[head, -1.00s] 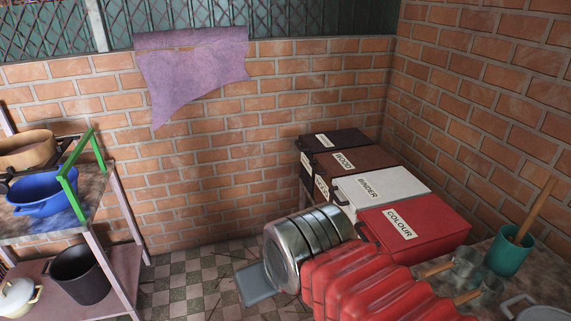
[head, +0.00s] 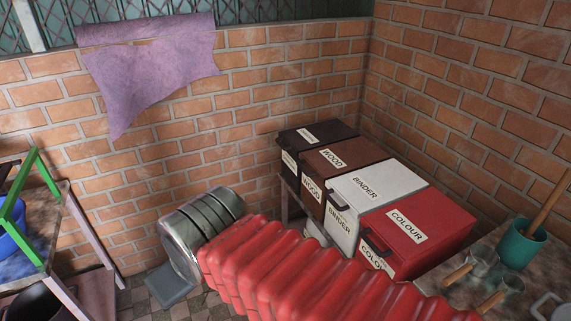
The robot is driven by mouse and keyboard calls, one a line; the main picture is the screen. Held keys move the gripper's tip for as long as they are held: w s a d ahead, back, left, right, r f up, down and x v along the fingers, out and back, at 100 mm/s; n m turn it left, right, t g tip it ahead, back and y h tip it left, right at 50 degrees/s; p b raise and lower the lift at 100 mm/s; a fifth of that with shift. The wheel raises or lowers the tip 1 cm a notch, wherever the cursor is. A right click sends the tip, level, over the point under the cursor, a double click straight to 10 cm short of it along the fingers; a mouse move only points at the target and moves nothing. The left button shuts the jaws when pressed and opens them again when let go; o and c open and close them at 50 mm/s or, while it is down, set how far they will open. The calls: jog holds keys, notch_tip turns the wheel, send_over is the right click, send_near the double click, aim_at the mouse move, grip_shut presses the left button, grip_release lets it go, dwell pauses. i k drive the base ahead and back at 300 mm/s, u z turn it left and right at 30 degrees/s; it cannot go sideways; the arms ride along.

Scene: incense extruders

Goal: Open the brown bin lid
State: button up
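The brown bin (head: 312,188) has a closed brown lid (head: 348,161) labelled WOOD. It stands in a row against the brick wall, between a black bin (head: 318,134) and a white bin (head: 376,188) labelled BINDER. A red bin (head: 425,224) labelled COLOUR is nearest. My arm, red and ribbed with a silver end section, reaches from the lower right toward the left. My gripper (head: 168,287) shows as a grey flat part low at the left, well away from the brown lid. Whether its fingers are open or shut does not show.
A teal pot (head: 522,248) with a wooden tool and metal scoops (head: 484,261) stand on the counter at the right. A shelf rack (head: 72,215) with a blue basin (head: 10,238) is at the left. A purple cloth (head: 150,75) hangs on the back wall.

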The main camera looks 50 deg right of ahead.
aim_at(327, 162)
jog(key=z, duration=0.1)
jog(key=i, duration=0.75)
jog(key=z, duration=0.8)
jog(key=i, duration=0.8)
jog(key=z, duration=0.5)
